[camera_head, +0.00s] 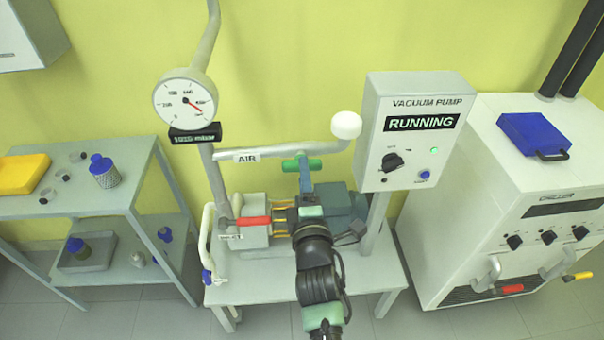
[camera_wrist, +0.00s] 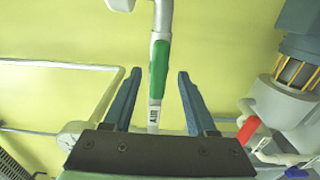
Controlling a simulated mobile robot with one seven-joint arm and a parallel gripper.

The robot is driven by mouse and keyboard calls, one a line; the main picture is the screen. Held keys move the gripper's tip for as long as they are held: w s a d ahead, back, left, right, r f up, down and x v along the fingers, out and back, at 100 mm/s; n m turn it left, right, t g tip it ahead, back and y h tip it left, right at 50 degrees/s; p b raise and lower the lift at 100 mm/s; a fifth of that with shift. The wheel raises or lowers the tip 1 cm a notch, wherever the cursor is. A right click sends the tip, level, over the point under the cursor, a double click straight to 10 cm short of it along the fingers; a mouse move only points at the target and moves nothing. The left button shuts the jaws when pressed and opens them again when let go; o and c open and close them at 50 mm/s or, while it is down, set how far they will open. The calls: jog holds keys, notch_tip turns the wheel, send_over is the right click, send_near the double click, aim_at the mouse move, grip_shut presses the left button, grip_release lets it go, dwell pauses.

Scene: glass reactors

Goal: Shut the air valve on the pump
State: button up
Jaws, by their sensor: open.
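The air valve's green handle (camera_head: 314,163) lies along the grey air pipe (camera_head: 276,150), beside the AIR label (camera_head: 247,156). In the wrist view the green handle (camera_wrist: 160,62) runs lengthwise in line with the pipe, between my two blue fingers. My gripper (camera_head: 304,168) is open and reaches up to the handle; it also shows in the wrist view (camera_wrist: 158,73). A gap shows on each side of the handle, and I cannot tell whether either finger touches it. The pump (camera_head: 340,207) sits on the small table below, partly hidden by my arm.
A red handle (camera_head: 254,221) is on the pump's left. A round gauge (camera_head: 186,102) stands on a post at left. The control box (camera_head: 413,130) reads RUNNING, at right of the pipe's white end knob (camera_head: 346,125). A chiller (camera_head: 515,200) stands right, a shelf (camera_head: 80,205) left.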

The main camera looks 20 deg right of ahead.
jog(key=shift+b+x, duration=0.8)
jog(key=shift+x, duration=1)
grip_shut()
